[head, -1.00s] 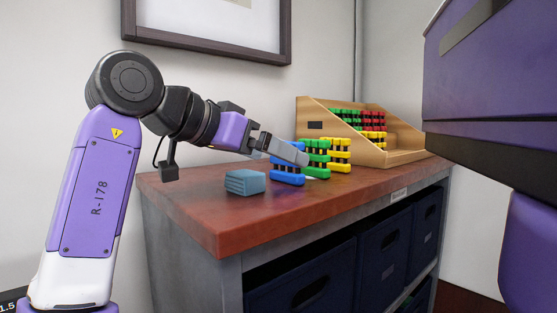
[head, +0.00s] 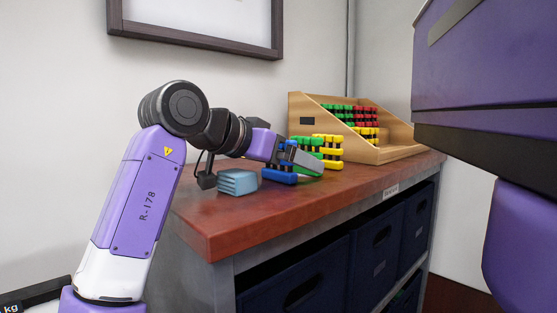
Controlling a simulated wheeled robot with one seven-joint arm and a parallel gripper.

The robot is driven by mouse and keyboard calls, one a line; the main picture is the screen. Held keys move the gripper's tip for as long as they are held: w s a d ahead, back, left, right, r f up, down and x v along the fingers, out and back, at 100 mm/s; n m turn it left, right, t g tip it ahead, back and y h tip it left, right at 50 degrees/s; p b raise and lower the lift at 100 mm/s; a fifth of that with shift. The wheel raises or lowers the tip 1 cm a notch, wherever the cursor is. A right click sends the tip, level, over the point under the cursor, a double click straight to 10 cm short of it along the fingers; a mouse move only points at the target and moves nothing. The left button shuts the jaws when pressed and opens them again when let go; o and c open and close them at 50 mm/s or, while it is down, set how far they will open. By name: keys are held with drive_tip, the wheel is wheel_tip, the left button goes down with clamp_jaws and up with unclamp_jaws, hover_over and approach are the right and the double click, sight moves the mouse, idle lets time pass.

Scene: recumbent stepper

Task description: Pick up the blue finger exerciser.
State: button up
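The blue finger exerciser (head: 280,178) stands on the reddish-brown cabinet top, left of a green exerciser (head: 312,144). My gripper (head: 301,161) is low over the blue exerciser and covers much of its upper part; its bottom bar shows below the fingers. The two grey fingers look spread apart, with one on the near right side of the blue exerciser. Whether they touch it is hidden.
A blue-grey ribbed block (head: 237,182) lies just left of the blue exerciser, close under my wrist. A wooden rack (head: 375,153) with several exercisers is behind. The front of the cabinet top (head: 225,224) is clear.

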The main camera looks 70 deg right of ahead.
drive_tip(key=c, duration=1.5)
drive_tip(key=shift+r, duration=0.1)
